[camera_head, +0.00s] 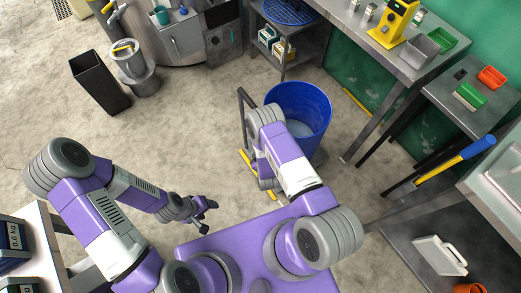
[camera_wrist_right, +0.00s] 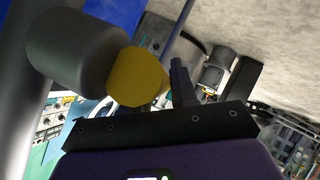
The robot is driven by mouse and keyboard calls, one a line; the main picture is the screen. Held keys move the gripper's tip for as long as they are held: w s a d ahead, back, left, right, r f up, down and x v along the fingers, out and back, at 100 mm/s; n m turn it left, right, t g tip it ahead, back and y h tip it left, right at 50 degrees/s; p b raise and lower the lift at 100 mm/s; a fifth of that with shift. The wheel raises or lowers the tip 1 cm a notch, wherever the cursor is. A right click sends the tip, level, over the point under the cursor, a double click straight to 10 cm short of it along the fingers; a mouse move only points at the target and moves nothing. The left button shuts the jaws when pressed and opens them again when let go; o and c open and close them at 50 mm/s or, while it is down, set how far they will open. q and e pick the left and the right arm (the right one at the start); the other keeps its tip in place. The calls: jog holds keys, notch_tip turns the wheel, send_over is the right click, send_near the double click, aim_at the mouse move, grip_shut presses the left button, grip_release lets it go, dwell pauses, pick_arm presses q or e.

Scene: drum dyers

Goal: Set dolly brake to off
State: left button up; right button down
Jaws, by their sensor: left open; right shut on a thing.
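The blue drum (camera_head: 301,115) stands upright on the floor at the upper middle of the head view. A dolly with a dark upright handle (camera_head: 243,112) and a yellow frame (camera_head: 246,161) is beside it, partly covered by my right arm. In the right wrist view, a yellow round part (camera_wrist_right: 138,77), seemingly the dolly brake, sits beside a grey cylinder (camera_wrist_right: 72,50). My right gripper (camera_wrist_right: 160,85) is shut on this yellow part; one dark finger shows. Its fingers are hidden in the head view. The brake setting cannot be read. My left gripper (camera_head: 207,216) is open and empty above the floor.
A black bin (camera_head: 100,84) and a grey container with a yellow handle (camera_head: 133,68) stand at the upper left. Metal tables (camera_head: 395,65) line the right side. The floor left of the drum is clear.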

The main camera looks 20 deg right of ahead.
jog(key=c, duration=1)
grip_release()
jog(key=shift+o, duration=0.2)
jog(key=shift+s+r, duration=0.1)
jog(key=p+v, duration=0.2)
jog(key=v, duration=0.5)
jog(key=shift+s+p, duration=0.15)
jog(key=shift+p, duration=0.15)
jog(key=shift+r, duration=0.1)
